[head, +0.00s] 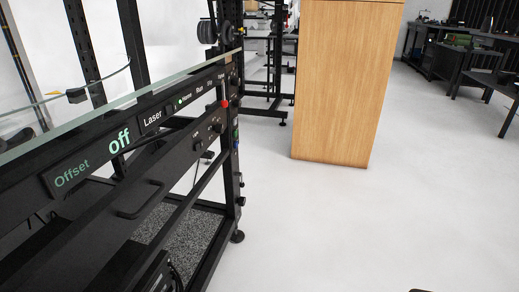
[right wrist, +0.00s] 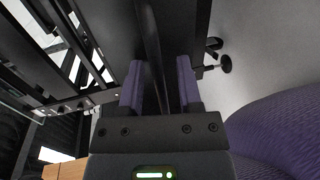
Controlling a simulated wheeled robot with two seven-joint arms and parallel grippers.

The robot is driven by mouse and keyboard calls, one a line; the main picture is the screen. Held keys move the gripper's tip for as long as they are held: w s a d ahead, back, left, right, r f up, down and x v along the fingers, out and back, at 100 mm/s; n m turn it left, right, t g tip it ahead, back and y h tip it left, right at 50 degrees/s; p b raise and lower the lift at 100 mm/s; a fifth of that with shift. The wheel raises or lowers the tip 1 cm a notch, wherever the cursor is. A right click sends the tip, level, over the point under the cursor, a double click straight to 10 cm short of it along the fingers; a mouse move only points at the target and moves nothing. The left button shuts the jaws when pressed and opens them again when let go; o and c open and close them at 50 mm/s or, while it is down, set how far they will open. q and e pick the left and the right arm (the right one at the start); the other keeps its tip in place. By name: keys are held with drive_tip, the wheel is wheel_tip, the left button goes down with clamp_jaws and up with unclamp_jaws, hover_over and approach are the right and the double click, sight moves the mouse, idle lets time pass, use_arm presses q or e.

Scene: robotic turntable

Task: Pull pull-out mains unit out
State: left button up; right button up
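A black rack (head: 190,170) fills the left of the head view. Its upper panel carries the labels "Offset", "off" and "Laser". Below it is a black front panel (head: 85,235) with a curved black handle (head: 142,200); I cannot tell for sure whether this is the mains unit. My right gripper (right wrist: 160,88) shows in the right wrist view with its two purple fingers apart. A dark bar (right wrist: 152,45) runs between or behind them, with gaps on both sides, so nothing looks clamped. My left gripper is in no view.
A tall wooden cabinet (head: 335,80) stands behind and right of the rack. Dark workbenches (head: 460,65) are at the far right. A glass-like edge (head: 130,88) runs along the rack's top.

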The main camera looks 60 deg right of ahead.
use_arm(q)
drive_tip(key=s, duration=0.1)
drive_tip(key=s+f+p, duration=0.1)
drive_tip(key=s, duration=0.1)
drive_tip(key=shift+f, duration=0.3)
use_arm(e)
drive_tip(key=v, duration=1)
